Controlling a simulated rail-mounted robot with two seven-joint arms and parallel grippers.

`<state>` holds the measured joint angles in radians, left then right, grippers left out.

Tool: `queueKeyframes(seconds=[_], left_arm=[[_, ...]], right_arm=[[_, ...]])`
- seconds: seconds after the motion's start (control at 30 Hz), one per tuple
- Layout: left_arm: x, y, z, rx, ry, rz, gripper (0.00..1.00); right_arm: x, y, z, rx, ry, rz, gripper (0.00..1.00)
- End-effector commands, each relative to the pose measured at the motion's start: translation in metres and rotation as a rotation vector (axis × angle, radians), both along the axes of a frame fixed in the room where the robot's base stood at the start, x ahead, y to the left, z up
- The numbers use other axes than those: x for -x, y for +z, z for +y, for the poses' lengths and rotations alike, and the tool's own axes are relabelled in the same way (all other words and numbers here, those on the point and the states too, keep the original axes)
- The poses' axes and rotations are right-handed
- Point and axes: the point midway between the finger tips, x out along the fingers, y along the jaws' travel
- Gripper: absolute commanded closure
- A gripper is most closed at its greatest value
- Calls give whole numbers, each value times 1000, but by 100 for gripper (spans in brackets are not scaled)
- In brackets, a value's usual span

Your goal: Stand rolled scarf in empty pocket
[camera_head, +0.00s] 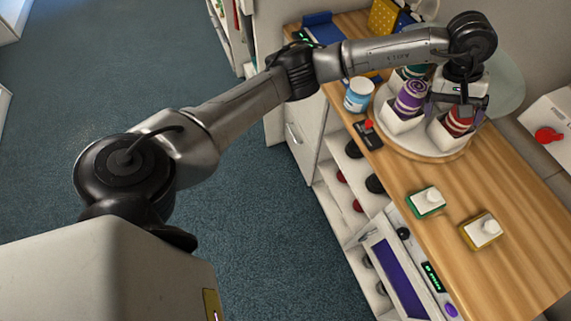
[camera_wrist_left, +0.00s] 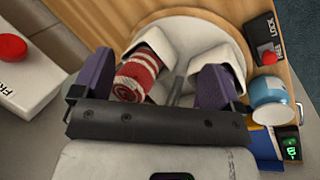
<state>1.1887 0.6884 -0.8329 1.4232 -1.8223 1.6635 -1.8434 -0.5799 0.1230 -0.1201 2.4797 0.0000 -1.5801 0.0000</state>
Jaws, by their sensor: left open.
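A red-and-white rolled scarf (camera_head: 459,121) leans in a white pocket (camera_head: 441,137) on a round turntable (camera_head: 425,154). In the left wrist view the red scarf (camera_wrist_left: 137,77) shows between my purple finger pads, nearer the left one. My left gripper (camera_head: 462,102) is open above this scarf; I cannot tell whether a finger touches it. A purple rolled scarf (camera_head: 411,97) stands in the pocket (camera_head: 398,122) to its left. A green scarf (camera_head: 415,71) shows behind. I cannot make out an empty pocket; the arm and gripper hide the back of the turntable. My right gripper is not in view.
A blue-and-white jar (camera_head: 359,95) and a black box with a red button (camera_head: 368,132) stand left of the turntable. A white box with a red button (camera_head: 548,135) is at right.

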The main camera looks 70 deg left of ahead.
Motion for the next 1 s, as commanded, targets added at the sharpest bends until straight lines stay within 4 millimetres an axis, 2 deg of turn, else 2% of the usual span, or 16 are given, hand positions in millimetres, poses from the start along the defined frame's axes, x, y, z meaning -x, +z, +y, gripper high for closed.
queueKeyframes(seconds=[0.03, 0.1, 0.2, 0.3, 0.37, 0.47, 0.57, 0.67, 0.77, 0.8, 0.87, 0.97, 1.0], left_arm=[[4, -17, -32, 119, 0, 0, 9], [12, -32, -77, 324, 28, 7, 9], [33, -41, -141, 675, 111, 72, 9], [55, -34, -186, 1041, 246, 201, 9], [66, -27, -202, 1255, 347, 306, 9], [81, -15, -209, 1598, 546, 518, 9], [90, -13, -196, 1914, 786, 769, 9], [97, -25, -170, 2199, 1059, 1043, 9], [109, -57, -137, 2447, 1371, 1330, 9], [116, -73, -123, -2315, -1375, -1319, 9], [131, -102, -104, -2042, -1326, -1237, 9], [168, -155, -78, -1624, -1227, -1068, 9], [187, -176, -71, -1471, -1185, -994, 9]], right_arm=[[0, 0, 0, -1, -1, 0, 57], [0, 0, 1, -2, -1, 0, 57], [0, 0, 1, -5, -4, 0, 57], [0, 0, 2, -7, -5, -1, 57], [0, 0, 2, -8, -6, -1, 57], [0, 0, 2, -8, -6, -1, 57], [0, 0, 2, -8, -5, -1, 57], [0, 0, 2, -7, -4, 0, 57], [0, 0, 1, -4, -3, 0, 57], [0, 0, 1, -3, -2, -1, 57], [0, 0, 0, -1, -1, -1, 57], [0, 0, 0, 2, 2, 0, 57], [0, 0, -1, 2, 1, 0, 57]])
